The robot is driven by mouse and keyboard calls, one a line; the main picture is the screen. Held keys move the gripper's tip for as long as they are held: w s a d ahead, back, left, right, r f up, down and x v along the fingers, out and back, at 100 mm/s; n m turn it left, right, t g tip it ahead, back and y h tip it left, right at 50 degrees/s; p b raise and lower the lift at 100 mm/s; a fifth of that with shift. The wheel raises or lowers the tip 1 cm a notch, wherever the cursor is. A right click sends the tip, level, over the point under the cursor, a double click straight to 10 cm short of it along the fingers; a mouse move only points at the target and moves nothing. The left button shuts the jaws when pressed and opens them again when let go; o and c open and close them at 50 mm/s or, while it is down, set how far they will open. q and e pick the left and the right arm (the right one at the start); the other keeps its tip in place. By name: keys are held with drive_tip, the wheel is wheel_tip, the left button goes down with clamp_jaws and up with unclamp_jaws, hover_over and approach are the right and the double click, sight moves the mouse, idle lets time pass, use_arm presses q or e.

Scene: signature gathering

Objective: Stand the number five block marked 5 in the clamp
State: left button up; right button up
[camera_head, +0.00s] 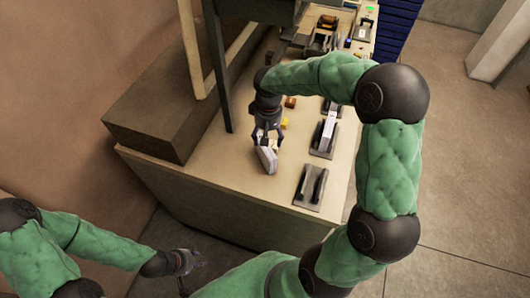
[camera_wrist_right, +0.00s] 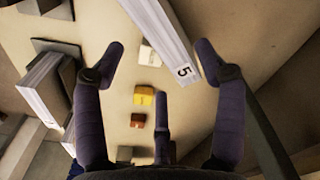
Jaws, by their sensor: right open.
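The number five block (camera_wrist_right: 172,42) is a long white and grey block with a black 5 on its end, in the right wrist view. In the head view the block (camera_head: 266,160) is on the table under my right gripper (camera_head: 265,142). My right gripper (camera_wrist_right: 160,62) is open, its fingers spread around the block's marked end, the right finger closest to it. An empty clamp (camera_head: 310,187) with two dark uprights stands at the table's near right edge. My left gripper (camera_head: 190,272) hangs low off the table at lower left, its fingers apart and empty.
A second clamp (camera_head: 315,152) holds a white block (camera_head: 328,131). Yellow (camera_wrist_right: 144,95) and brown (camera_wrist_right: 138,120) pieces and a small white piece (camera_wrist_right: 150,56) lie on the table. A dark post (camera_head: 218,75) rises left of my right gripper. The table's near left is bare.

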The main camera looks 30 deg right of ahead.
sight(265, 153)
drive_tip(key=shift+a+f, duration=0.2)
drive_tip(key=shift+f, duration=2.5)
drive_tip(key=shift+c, duration=0.3)
clamp_jaws()
